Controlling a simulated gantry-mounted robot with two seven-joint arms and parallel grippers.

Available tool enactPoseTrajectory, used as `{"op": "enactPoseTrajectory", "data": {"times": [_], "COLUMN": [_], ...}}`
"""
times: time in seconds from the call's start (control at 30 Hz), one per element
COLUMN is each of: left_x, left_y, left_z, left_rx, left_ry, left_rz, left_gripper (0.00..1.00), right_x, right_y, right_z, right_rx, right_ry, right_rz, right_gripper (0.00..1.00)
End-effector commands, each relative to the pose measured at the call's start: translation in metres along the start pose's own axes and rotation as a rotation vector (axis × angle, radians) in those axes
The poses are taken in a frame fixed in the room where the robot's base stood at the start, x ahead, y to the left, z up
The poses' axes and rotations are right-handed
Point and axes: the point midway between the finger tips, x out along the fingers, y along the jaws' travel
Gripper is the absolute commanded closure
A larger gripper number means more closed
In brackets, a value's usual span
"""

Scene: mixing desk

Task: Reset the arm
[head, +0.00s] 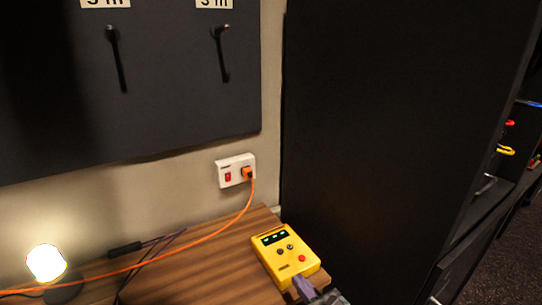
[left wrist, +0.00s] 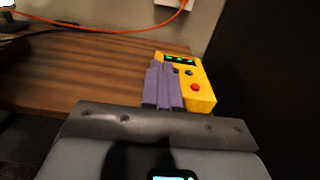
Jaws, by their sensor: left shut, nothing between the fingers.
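My left gripper (head: 300,283) shows at the bottom of the head view, by the front edge of a yellow box (head: 284,254). Its purple fingers (left wrist: 160,66) are together and hold nothing in the left wrist view. The yellow box (left wrist: 198,84) has a lit green display, dark knobs and a red button. In the wrist view the fingers overlap its left side; I cannot tell whether they touch it. My right gripper is not in view.
The box sits on a wooden desk (head: 190,265). An orange cable (head: 205,234) runs from a wall socket (head: 235,170) across the desk, past a glowing lamp (head: 46,263). A tall dark panel (head: 370,130) rises at right. Two dark handles hang on the wall board (head: 165,90).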

Motion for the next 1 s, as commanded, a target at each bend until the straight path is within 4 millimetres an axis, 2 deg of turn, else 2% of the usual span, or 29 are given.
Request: {"op": "enactPoseTrajectory", "data": {"times": [0.03,0.1,0.2,0.37,0.63,0.8,0.87,1.0], "left_x": [0.000,-0.014,-0.030,-0.057,-0.113,-0.143,-0.146,-0.143], "left_y": [0.000,0.001,0.001,0.004,0.018,0.046,0.059,0.101], "left_z": [0.000,-0.020,-0.039,-0.068,-0.113,-0.137,-0.143,-0.158], "left_rx": [0.000,-0.040,-0.097,-0.204,-0.491,-0.814,-0.936,-1.221], "left_ry": [0.000,0.083,0.179,0.343,0.720,1.023,1.107,1.237], "left_rz": [0.000,-0.019,-0.037,-0.049,0.004,0.174,0.261,0.502], "left_gripper": [1.00,1.00,1.00,1.00,1.00,1.00,1.00,1.00], "right_x": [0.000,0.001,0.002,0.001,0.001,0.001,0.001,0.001], "right_y": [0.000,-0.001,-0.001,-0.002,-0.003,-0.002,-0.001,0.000], "right_z": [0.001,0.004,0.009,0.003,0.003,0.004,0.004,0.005], "right_rx": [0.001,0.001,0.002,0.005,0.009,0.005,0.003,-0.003], "right_ry": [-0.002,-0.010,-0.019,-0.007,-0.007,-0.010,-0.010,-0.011], "right_rz": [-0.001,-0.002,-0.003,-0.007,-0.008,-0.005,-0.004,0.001], "right_gripper": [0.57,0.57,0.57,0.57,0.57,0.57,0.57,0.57]}}
